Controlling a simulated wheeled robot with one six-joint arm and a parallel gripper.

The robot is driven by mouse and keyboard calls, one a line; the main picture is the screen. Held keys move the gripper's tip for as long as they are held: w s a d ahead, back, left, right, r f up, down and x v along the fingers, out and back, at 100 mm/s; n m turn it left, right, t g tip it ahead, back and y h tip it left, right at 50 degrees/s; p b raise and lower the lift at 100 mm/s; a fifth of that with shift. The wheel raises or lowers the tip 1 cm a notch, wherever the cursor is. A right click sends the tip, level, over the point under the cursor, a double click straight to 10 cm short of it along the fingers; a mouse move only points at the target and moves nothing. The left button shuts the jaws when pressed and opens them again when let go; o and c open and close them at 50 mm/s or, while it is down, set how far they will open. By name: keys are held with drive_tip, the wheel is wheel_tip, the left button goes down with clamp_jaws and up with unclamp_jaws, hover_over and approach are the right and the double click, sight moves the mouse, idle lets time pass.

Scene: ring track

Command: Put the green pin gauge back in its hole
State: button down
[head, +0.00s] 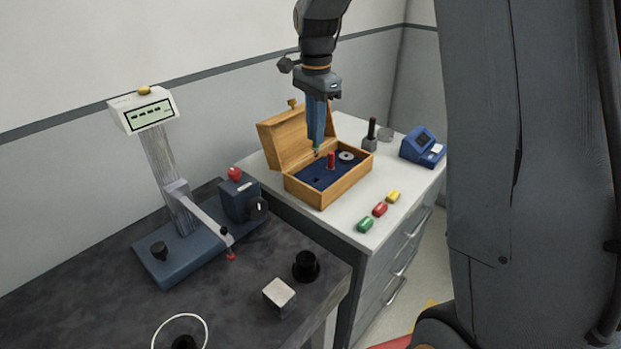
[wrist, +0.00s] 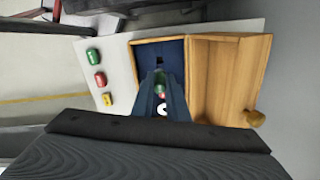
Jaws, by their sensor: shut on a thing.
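My gripper (head: 316,150) points straight down over the open wooden box and is shut on the green pin gauge (wrist: 160,87). In the wrist view the green pin shows between the fingertips; in the head view only a small green bit shows at the tips. The wooden box (head: 328,196) has a dark blue insert (head: 309,174) with a dark hole in its front left part, also seen in the wrist view. A red pin (head: 331,160) stands in the insert, right of my fingertips. The gap between the green pin's lower end and the insert is hard to judge.
A pale ring (head: 346,156) lies in the box's right part. The lid (head: 285,138) stands open behind. Green (head: 365,224), red (head: 380,209) and yellow (head: 393,196) pieces lie in front on the white cabinet. A blue device (head: 423,148) stands right.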

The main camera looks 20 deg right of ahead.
wheel_tip(320, 180, down, 10)
drive_tip(key=p, duration=0.3)
drive_tip(key=shift+s+r, duration=0.1)
drive_tip(key=shift+r, duration=0.1)
idle(0.3)
drive_tip(key=c, duration=1.7)
unclamp_jaws()
drive_tip(key=shift+c, duration=0.2)
